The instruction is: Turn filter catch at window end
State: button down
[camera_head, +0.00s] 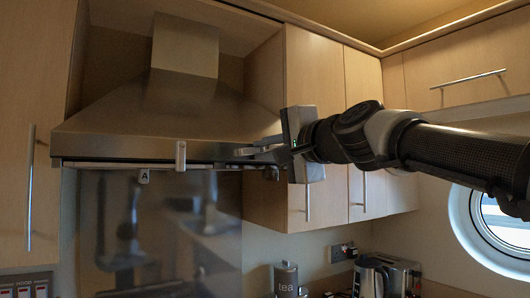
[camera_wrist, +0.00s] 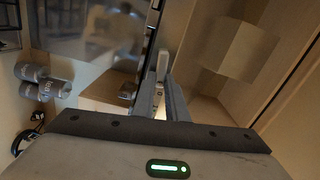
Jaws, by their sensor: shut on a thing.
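The cooker hood (camera_head: 150,120) has a metal lower rim with catches along it. The window-end catch shows in the wrist view as a small pale tab (camera_wrist: 162,66) between my fingertips, lying roughly along the fingers. In the head view my gripper (camera_head: 243,154) reaches in from the right at the hood's right end and largely hides this catch. My gripper (camera_wrist: 161,82) is shut on the tab. Another pale catch (camera_head: 181,155) stands upright further left on the rim, clear of my gripper. A tag marked A (camera_head: 144,176) hangs under the rim to its left.
A wall cupboard (camera_head: 268,205) stands close behind and below my gripper. A dark knob-like part (camera_wrist: 127,90) is beside the left finger in the wrist view. A kettle (camera_head: 373,275), toaster (camera_head: 402,272) and tea canister (camera_head: 286,278) stand on the counter. A round window (camera_head: 490,225) is at right.

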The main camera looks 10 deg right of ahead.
jog(key=shift+m, duration=0.8)
jog(key=c, duration=2)
grip_release()
jog(key=shift+c, duration=0.2)
jog(key=b+v, duration=0.1)
jog(key=v, duration=1.6)
jog(key=shift+s, duration=0.2)
